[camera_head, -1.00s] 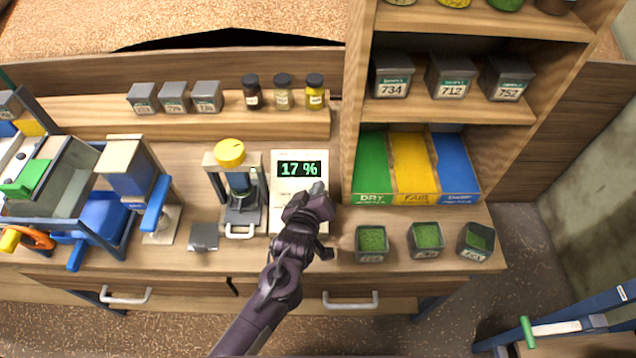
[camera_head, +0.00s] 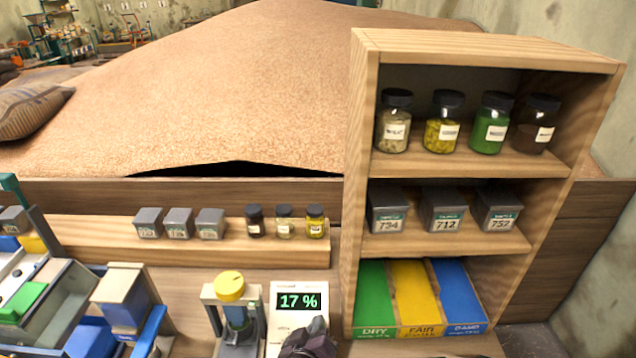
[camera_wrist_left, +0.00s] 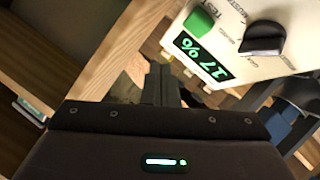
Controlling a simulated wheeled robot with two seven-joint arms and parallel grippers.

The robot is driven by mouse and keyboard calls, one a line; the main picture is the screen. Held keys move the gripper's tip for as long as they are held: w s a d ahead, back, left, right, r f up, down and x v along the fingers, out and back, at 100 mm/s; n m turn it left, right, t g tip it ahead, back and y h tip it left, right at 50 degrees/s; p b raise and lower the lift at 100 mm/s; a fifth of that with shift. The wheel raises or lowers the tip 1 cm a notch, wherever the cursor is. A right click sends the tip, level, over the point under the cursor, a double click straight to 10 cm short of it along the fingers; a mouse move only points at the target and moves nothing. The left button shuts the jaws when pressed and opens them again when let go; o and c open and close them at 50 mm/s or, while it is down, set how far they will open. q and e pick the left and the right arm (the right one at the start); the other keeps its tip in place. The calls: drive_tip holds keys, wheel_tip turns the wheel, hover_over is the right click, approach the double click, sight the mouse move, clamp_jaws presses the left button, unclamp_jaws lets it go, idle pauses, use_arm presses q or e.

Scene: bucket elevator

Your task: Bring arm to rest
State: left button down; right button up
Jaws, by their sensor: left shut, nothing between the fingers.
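My left gripper (camera_head: 308,342) shows only in part at the bottom edge of the head view, over the lower right of the white meter (camera_head: 298,290) that reads 17 %. In the left wrist view the dark fingers (camera_wrist_left: 161,84) are together with nothing between them. The meter's panel (camera_wrist_left: 225,45) lies beyond them at the upper right, with a green button and a black knob. The rest of the left arm is hidden below the head view. My right gripper is in neither view.
A wooden shelf (camera_head: 357,200) with jars, grey tins and green, yellow and blue bins (camera_head: 415,295) stands right of the meter. A yellow-topped device (camera_head: 230,288) stands left of it. Tins and small jars line the back ledge (camera_head: 90,240). A grain heap (camera_head: 220,90) lies behind.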

use_arm(q)
drive_tip(key=s+a+r+m+g+y, duration=0.1)
drive_tip(key=s+a+r+m+g, duration=0.15)
drive_tip(key=s+a, duration=0.4)
drive_tip(key=s+a+r+m+g+y, duration=0.1)
drive_tip(key=s+a+r+m+g, duration=0.1)
drive_tip(key=s+a+g, duration=0.35)
drive_tip(key=s+a+r+m+g+y, duration=0.1)
drive_tip(key=s+a+r+m+g, duration=0.1)
drive_tip(key=s+a, duration=0.6)
wheel_tip(320, 180, down, 36)
drive_tip(key=s+g+b, duration=0.2)
drive_tip(key=s+b, duration=0.1)
drive_tip(key=b, duration=0.3)
drive_tip(key=s+a+f+b, duration=0.2)
drive_tip(key=s+f+b, duration=0.1)
drive_tip(key=s+f, duration=1.6)
wheel_tip(320, 180, down, 3)
drive_tip(key=shift+a+f+g+b, duration=0.1)
drive_tip(key=shift+a+g+b, duration=0.25)
drive_tip(key=shift+g, duration=0.05)
drive_tip(key=shift+m, duration=0.25)
